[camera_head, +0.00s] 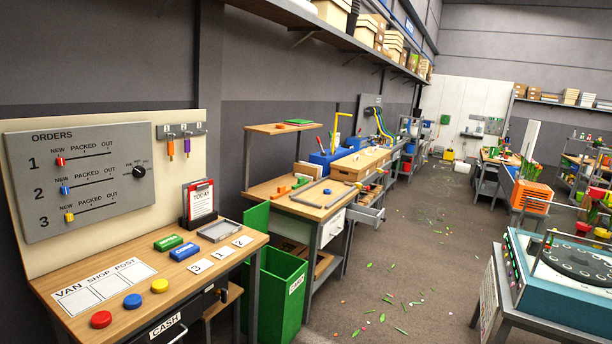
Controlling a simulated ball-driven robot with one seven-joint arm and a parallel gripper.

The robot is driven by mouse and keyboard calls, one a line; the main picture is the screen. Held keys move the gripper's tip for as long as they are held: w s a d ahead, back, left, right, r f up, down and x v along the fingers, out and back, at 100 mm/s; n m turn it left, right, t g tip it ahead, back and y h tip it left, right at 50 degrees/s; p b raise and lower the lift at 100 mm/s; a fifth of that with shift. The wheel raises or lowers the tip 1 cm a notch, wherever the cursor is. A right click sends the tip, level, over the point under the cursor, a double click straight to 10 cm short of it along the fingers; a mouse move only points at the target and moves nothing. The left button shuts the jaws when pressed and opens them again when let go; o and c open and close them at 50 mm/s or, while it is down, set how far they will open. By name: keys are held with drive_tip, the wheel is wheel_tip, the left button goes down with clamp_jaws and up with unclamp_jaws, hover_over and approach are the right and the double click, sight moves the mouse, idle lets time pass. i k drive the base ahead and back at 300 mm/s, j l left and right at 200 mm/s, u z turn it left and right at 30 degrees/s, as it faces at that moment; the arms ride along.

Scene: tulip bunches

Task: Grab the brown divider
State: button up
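I cannot pick out a brown divider with certainty. A small upright brown piece (308,170) stands on the second workbench (268,188), beside a blue box; it is too small to tell what it is. A wide light-brown box (358,164) lies farther along the same row of benches. My gripper is not in view.
A near desk (240,259) at left holds coloured discs, cards and a clipboard (200,203). A green bin (278,300) stands beside it. A teal machine (562,275) stands on a table at right. The middle aisle floor (425,240) is open, with scattered leaves and petals.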

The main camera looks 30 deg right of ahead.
sight(305, 170)
drive_tip(key=z, duration=0.8)
drive_tip(key=i, duration=4.8)
drive_tip(key=l+z, duration=0.1)
drive_tip(key=z, duration=0.2)
drive_tip(key=i+l+z, duration=0.4)
drive_tip(key=i+l, duration=0.2)
drive_tip(key=l, duration=0.25)
drive_tip(key=i+l+z, duration=0.4)
drive_tip(key=i+l, duration=0.25)
drive_tip(key=i, duration=0.1)
